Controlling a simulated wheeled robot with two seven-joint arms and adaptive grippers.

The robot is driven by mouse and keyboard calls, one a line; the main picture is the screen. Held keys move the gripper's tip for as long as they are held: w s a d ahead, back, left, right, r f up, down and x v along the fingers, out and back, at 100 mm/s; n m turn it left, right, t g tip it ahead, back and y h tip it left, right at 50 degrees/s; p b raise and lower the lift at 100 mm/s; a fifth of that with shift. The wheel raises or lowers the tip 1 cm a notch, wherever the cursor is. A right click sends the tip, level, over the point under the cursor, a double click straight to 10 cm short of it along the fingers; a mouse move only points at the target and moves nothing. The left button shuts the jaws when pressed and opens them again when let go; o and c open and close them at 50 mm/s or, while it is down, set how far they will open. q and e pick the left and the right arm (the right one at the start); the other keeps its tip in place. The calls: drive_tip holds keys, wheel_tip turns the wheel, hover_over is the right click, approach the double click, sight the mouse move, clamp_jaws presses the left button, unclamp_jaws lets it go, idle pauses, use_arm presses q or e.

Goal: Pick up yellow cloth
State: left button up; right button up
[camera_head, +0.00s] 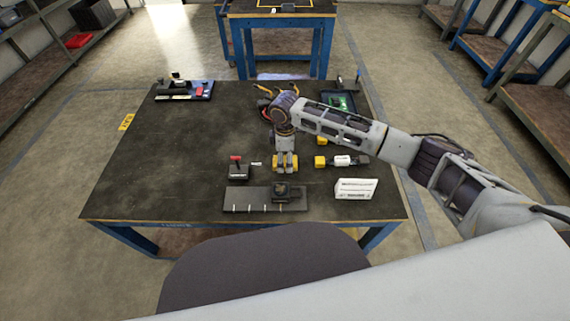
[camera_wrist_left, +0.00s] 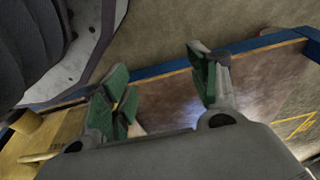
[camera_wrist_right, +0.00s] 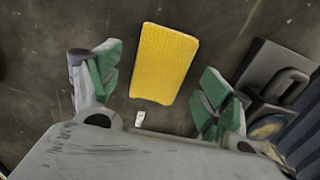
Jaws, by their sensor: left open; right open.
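The yellow cloth (camera_wrist_right: 163,62) lies flat on the dark table top in the right wrist view, a small rectangular pad. My right gripper (camera_wrist_right: 160,85) is open and empty, pointing down with its green-padded fingers on either side of the cloth's near part; it appears above the cloth, and I see no contact. In the head view my right gripper (camera_head: 285,168) hangs over the front middle of the table, with yellow showing around it. My left gripper (camera_wrist_left: 160,85) is open and empty in the left wrist view; it is not seen in the head view.
A dark stand (camera_head: 185,90) is at back left. The table's left part is clear.

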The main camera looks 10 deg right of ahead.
drive_tip(key=shift+f, duration=0.8)
drive_tip(key=shift+c, duration=0.4)
drive_tip(key=c, duration=0.8)
